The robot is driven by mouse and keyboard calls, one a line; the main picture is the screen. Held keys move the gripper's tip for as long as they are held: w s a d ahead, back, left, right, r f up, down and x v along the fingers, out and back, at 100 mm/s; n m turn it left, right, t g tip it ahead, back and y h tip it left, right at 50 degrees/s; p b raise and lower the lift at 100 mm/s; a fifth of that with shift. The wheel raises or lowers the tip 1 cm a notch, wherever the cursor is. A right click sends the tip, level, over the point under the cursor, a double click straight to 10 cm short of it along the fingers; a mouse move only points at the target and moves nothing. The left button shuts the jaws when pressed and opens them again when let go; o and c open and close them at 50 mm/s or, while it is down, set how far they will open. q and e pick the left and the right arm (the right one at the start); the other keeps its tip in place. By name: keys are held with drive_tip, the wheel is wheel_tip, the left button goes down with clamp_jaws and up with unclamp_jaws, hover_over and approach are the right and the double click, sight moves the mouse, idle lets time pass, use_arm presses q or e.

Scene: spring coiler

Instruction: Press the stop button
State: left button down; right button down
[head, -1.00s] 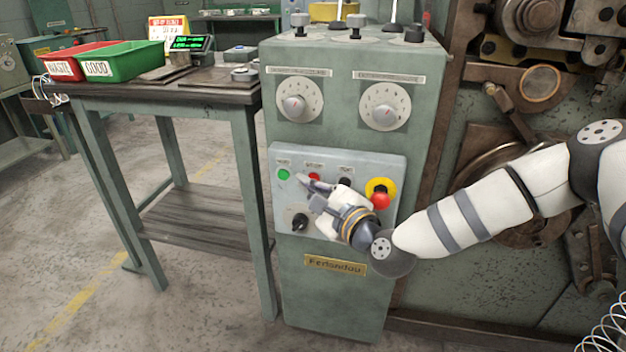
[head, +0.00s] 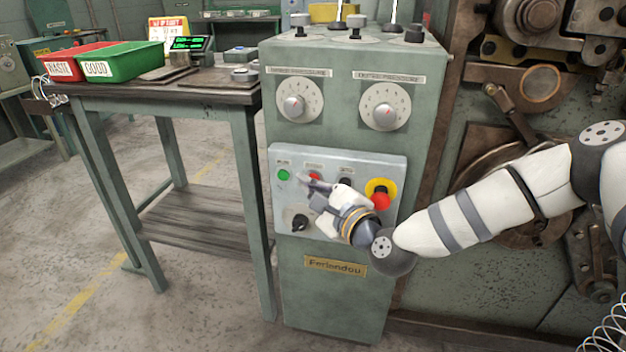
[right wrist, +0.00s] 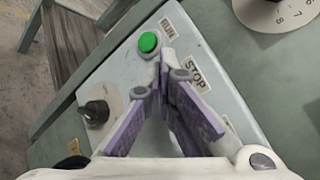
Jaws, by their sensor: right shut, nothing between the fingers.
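The control panel (head: 280,211) is a pale grey box on the front of the green machine cabinet. The red stop button (head: 314,177) shows in the head view just above my right gripper's fingertips, under its small label. My right gripper (head: 305,183) is shut and empty, its fingertips close to this button; I cannot tell whether they touch it. In the right wrist view the closed fingers (right wrist: 165,70) point at the panel beside the STOP label (right wrist: 194,76), and they hide the stop button. My left gripper is not in view.
The green run button (head: 284,175) is left of the stop button. A black knob (head: 299,222) is below. A red emergency mushroom button (head: 380,201) on yellow is to the right. A workbench (head: 190,86) with red and green bins stands left.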

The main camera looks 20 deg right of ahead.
drive_tip(key=shift+s+a, duration=0.35)
drive_tip(key=shift+s, duration=0.2)
drive_tip(key=s+a, duration=0.1)
drive_tip(key=s, duration=0.1)
drive_tip(key=s+a+p, duration=0.1)
drive_tip(key=s, duration=0.1)
drive_tip(key=shift+a, duration=0.4)
idle(0.4)
